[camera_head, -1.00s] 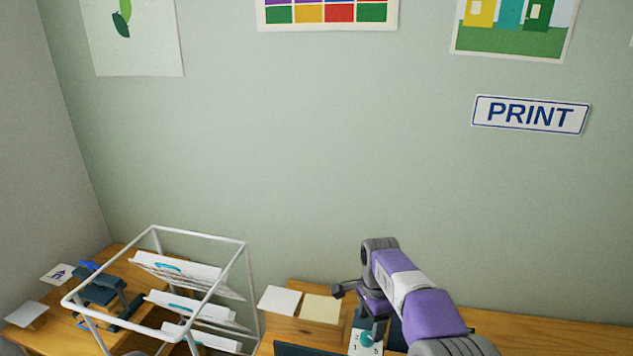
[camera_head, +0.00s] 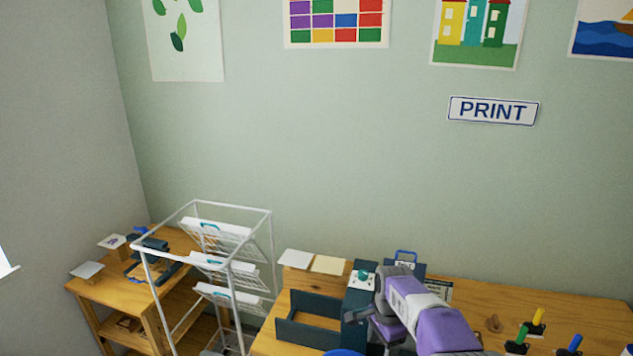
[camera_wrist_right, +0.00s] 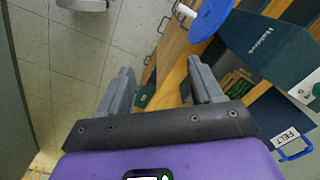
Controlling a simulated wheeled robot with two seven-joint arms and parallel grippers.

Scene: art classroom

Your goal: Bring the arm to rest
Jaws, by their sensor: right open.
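My right gripper (camera_head: 362,328) reaches in from the lower right of the head view, over the wooden table (camera_head: 500,300). In the right wrist view its two grey fingers (camera_wrist_right: 162,85) stand wide apart with nothing between them. Floor and the table's edge show beyond them. My left gripper is not in view.
A dark box with a teal knob (camera_head: 362,276) and an open dark tray (camera_head: 290,332) stand near the right gripper. A white wire rack (camera_head: 272,235) stands left. Colored-handled tools (camera_head: 517,342) stand right. A blue disc (camera_wrist_right: 211,18) shows in the wrist view.

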